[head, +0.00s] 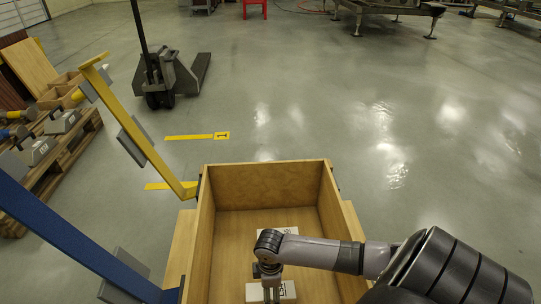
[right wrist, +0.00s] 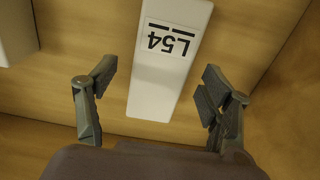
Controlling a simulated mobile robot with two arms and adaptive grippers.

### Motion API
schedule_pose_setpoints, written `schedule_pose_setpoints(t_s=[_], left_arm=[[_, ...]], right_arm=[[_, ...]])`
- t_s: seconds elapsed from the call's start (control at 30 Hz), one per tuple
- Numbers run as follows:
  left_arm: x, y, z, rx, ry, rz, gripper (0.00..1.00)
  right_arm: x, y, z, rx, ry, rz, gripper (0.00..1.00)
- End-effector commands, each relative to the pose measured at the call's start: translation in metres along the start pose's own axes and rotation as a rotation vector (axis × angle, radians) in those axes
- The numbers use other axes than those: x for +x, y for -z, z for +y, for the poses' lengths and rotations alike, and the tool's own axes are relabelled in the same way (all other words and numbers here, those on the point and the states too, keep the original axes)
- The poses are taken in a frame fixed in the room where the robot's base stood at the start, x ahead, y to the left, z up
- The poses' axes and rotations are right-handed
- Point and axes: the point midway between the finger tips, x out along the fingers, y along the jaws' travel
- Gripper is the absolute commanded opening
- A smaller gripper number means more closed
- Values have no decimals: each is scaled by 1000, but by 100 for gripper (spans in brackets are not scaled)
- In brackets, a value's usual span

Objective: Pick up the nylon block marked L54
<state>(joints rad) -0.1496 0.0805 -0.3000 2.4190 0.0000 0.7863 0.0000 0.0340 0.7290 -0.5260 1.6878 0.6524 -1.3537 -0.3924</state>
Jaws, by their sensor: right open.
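The white nylon block marked L54 (right wrist: 160,75) lies on the floor of a wooden box (head: 265,186). Its black label reads upside down in the right wrist view. My right gripper (right wrist: 159,82) is open, with one finger on each side of the block and visible gaps between. In the head view, my right gripper (head: 271,288) reaches down over the near white block (head: 256,292), whose label is partly hidden. My left gripper is not in view.
A second white block (head: 287,231) lies farther back in the box; a white block edge (right wrist: 15,35) shows at the wrist view's upper left. Wooden walls surround the blocks. A yellow bar (head: 139,130) and a blue bar (head: 65,238) stand left of the box.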

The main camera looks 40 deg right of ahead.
Motion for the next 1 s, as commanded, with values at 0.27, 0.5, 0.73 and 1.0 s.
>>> schedule_pose_setpoints(t_s=[0.27,0.5,0.73,1.0], left_arm=[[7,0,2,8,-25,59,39],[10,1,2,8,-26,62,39],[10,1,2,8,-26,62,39],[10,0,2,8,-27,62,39]], right_arm=[[29,0,-1,0,-1,0,73],[28,0,-1,0,-1,0,73],[28,0,-1,-1,-1,0,60],[28,0,-1,-1,-1,0,42]])
